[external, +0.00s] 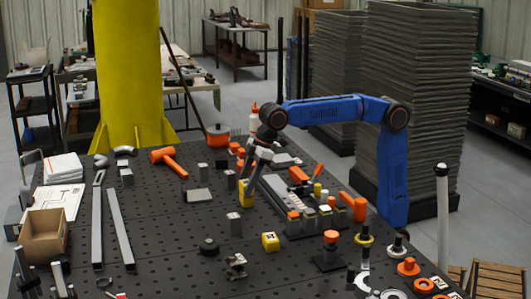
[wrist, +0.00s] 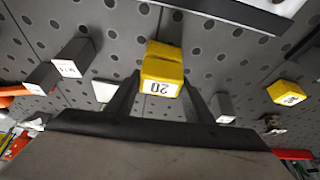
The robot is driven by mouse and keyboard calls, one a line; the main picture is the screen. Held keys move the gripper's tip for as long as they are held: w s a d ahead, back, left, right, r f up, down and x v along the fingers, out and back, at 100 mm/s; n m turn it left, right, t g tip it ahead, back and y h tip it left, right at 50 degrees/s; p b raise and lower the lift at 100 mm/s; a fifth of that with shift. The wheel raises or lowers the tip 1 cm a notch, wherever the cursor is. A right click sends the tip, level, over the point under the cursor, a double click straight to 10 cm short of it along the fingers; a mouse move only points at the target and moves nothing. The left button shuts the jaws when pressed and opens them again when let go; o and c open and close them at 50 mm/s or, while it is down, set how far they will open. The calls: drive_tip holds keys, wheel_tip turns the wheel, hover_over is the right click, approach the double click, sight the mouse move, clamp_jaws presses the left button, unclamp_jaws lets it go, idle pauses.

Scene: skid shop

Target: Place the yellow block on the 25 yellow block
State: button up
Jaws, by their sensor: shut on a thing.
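A yellow block (wrist: 162,68) with a dark number on a white label, which looks like an upside-down 20, sits between my gripper's fingers in the wrist view. A seam crosses its yellow body, and I cannot tell whether it is one piece or two. In the external view this yellow block (external: 246,198) is below my gripper (external: 247,184), which is shut on it. I cannot tell whether it touches the table. A second yellow block (external: 270,241) stands apart, nearer the camera; it also shows in the wrist view (wrist: 288,92), its number too small to read surely.
Grey blocks (external: 233,222) stand close to my gripper.

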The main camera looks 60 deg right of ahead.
drive_tip(key=shift+f, duration=0.2)
drive_tip(key=o, duration=1.1)
drive_tip(key=shift+f, duration=0.1)
drive_tip(key=v, duration=1.2)
